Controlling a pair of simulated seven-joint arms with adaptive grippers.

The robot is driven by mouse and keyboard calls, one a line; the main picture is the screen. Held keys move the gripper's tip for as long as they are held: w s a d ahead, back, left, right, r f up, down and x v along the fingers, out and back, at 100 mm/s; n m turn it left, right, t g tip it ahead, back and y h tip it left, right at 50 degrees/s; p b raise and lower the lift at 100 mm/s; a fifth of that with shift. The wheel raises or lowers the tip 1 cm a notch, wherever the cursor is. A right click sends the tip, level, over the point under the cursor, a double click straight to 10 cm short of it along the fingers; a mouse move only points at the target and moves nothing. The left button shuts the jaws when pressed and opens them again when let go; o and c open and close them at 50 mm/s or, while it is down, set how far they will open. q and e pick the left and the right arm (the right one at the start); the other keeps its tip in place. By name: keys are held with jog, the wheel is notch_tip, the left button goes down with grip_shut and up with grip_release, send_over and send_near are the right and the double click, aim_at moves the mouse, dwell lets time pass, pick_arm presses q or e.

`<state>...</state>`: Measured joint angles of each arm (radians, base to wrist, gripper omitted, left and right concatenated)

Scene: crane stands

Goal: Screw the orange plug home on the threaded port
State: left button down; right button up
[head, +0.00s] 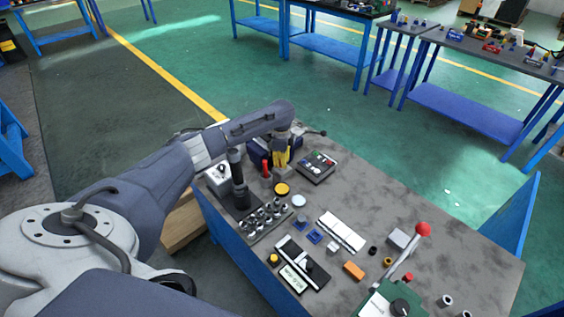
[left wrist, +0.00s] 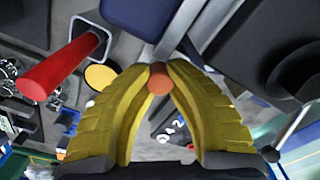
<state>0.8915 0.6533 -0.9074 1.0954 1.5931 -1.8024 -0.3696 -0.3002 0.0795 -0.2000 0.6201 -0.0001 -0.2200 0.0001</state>
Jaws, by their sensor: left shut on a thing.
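My left gripper (head: 281,160) is over the far left end of the workbench, its yellow fingers pointing down. In the left wrist view the two yellow fingers (left wrist: 158,82) are closed on the orange plug, whose round orange end (left wrist: 159,84) shows between the fingertips. In the head view the plug is hidden by the fingers. The threaded port cannot be made out; grey metal parts (left wrist: 172,35) lie just beyond the fingertips in the left wrist view. I cannot tell whether the plug touches the port. My right gripper is not in view.
A red cylinder (left wrist: 62,70) stands close beside the fingers; it also shows in the head view (head: 265,168). A yellow disc (head: 282,189), a dark tray (head: 317,167) and a rack of metal parts (head: 262,222) are nearby. The bench's right part (head: 465,255) has bare room.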

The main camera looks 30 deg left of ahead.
pick_arm(q)
jog(key=shift+s+f, duration=0.1)
jog(key=m, duration=0.5)
dwell(0.4)
jog(key=c, duration=1.3)
grip_release()
jog(key=shift+d, duration=0.1)
jog(key=shift+c, duration=0.9)
jog(key=shift+f, duration=0.1)
